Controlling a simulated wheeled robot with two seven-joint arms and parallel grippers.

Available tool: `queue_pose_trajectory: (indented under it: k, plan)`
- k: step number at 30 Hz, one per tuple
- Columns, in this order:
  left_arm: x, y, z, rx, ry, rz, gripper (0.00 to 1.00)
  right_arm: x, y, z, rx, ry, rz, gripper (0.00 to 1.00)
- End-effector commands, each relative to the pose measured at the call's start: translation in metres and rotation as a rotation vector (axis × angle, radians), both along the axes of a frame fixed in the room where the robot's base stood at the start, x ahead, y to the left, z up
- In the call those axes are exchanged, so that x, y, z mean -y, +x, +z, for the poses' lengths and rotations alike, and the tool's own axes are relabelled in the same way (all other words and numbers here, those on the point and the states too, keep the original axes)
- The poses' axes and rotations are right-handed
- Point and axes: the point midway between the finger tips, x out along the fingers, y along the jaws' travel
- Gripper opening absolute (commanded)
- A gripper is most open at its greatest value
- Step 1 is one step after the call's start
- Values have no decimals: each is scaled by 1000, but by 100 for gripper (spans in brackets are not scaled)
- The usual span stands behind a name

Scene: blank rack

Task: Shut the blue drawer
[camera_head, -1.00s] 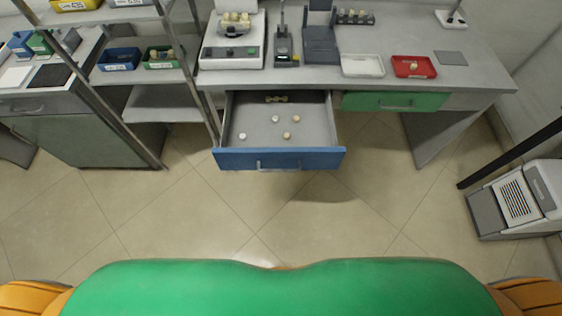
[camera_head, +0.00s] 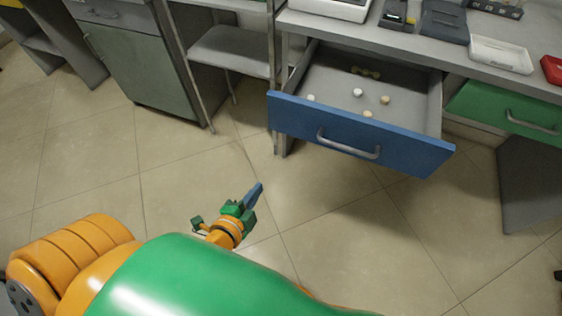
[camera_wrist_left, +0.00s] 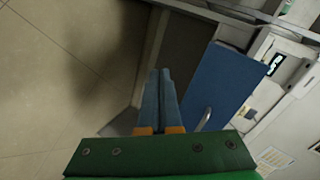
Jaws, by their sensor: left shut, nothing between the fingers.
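The blue drawer (camera_head: 290,116) is pulled out under the grey bench, with a metal bar handle (camera_head: 348,146) on its front. Several small white and tan pieces and a dumbbell-shaped item lie inside it. My left gripper (camera_head: 257,191) is shut and empty, in front of the drawer and lower left of its front, apart from it. In the left wrist view the blue drawer front (camera_wrist_left: 217,88) is to the right of the shut fingers (camera_wrist_left: 158,84); its handle is partly visible. My right gripper is not in view.
A green drawer (camera_head: 500,110) is shut to the right of the blue one. A metal shelf rack (camera_head: 232,50) and a grey-green cabinet (camera_head: 140,68) stand at the left. The tiled floor (camera_head: 370,240) before the drawer is clear.

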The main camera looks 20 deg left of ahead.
Motion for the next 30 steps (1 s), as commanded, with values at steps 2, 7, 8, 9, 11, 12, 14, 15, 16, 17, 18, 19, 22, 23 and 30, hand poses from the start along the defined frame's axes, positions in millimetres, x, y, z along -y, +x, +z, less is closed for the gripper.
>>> queue_pose_trajectory:
  k: [2, 7, 8, 9, 11, 12, 14, 15, 16, 17, 18, 19, 22, 23, 30]
  plan:
    - [0, 12, -2, 175, 135, -51, 0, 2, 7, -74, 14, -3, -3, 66]
    - [0, 13, 63, 400, 337, -83, 0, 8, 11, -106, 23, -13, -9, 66]
    - [0, 13, 70, 417, 353, -83, 0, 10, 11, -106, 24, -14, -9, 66]
    - [0, 13, 78, 430, 365, -84, 0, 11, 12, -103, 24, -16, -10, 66]
    - [0, 18, 86, 440, 370, -85, 0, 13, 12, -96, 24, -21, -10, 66]
    - [0, 23, 89, 441, 371, -85, 0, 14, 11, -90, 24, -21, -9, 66]
    - [0, 34, 93, 442, 371, -86, 0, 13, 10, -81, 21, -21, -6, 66]
    - [0, 42, 93, 441, 372, -85, 0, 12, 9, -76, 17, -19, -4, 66]
    - [0, 49, 92, 442, 371, -86, 0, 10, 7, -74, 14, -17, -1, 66]
    - [0, 56, 92, 441, 371, -85, 0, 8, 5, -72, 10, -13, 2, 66]
    - [0, 65, 93, 441, 373, -85, 0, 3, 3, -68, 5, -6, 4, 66]
    - [0, 71, 91, 441, 372, -85, 0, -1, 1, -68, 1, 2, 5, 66]
    - [0, 93, 90, 441, 371, -84, 0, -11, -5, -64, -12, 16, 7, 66]
    - [0, 100, 89, 440, 371, -84, 0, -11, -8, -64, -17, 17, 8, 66]
    - [0, 141, 86, 437, 368, -83, 0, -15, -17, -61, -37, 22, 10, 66]
